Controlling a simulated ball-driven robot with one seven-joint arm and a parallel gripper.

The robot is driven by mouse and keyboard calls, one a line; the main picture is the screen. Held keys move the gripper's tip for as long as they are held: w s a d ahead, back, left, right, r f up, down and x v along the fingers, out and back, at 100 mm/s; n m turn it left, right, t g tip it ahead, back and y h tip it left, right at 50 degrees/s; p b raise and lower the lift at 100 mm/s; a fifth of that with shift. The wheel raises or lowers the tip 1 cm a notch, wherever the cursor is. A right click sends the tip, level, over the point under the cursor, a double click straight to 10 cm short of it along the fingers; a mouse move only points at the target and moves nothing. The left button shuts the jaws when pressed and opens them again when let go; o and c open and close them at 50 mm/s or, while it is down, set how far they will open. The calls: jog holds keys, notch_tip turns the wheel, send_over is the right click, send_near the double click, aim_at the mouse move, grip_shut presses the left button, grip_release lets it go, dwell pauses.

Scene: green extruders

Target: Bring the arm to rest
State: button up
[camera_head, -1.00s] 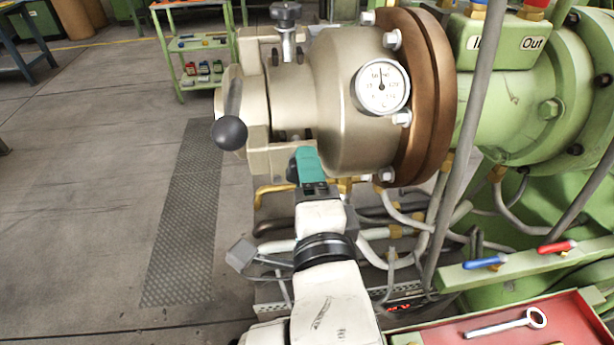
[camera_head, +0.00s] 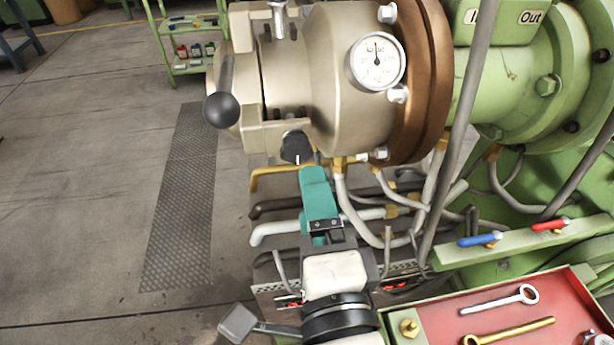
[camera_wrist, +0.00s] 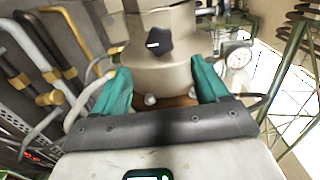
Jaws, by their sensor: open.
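My gripper (camera_head: 304,172) is in front of and below the beige extruder head (camera_head: 335,75) in the head view. Its teal fingers point up toward a dark star-shaped knob (camera_head: 296,147) under the head. In the wrist view my gripper (camera_wrist: 160,80) shows two teal fingers spread apart with nothing between them. The dark star knob (camera_wrist: 159,41) shows beyond and between the fingertips, and a gap to the fingers is visible there.
A red tray (camera_head: 450,318) with wrenches is at the lower right. Red (camera_head: 550,225) and blue (camera_head: 480,240) levers sit above it. Several pipes (camera_head: 275,230) and hoses lie close around my arm. The floor (camera_head: 80,200) at left is open.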

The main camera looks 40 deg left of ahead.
jog(key=shift+v, duration=1.05)
jog(key=w+d+f+n+g+h+p, duration=0.1)
jog(key=w+d+f+n+g+h, duration=0.15)
jog(key=d+f+h, duration=0.65)
jog(key=w+d+f+n+g+h+p, duration=0.1)
jog(key=w+d+f+h+p, duration=0.15)
jog(key=d+f, duration=1.15)
jog(key=s+d+f+n+g+h, duration=0.1)
jog(key=s+d+f+n+g, duration=0.1)
jog(key=s+d, duration=0.5)
jog(key=s+d+f+n+g+h+p, duration=0.1)
jog(key=s+d+f+g, duration=0.3)
jog(key=s+d, duration=0.4)
jog(key=d+n+g, duration=0.1)
jog(key=d, duration=0.3)
jog(key=shift+s+f, duration=0.2)
jog(key=shift+f, duration=0.2)
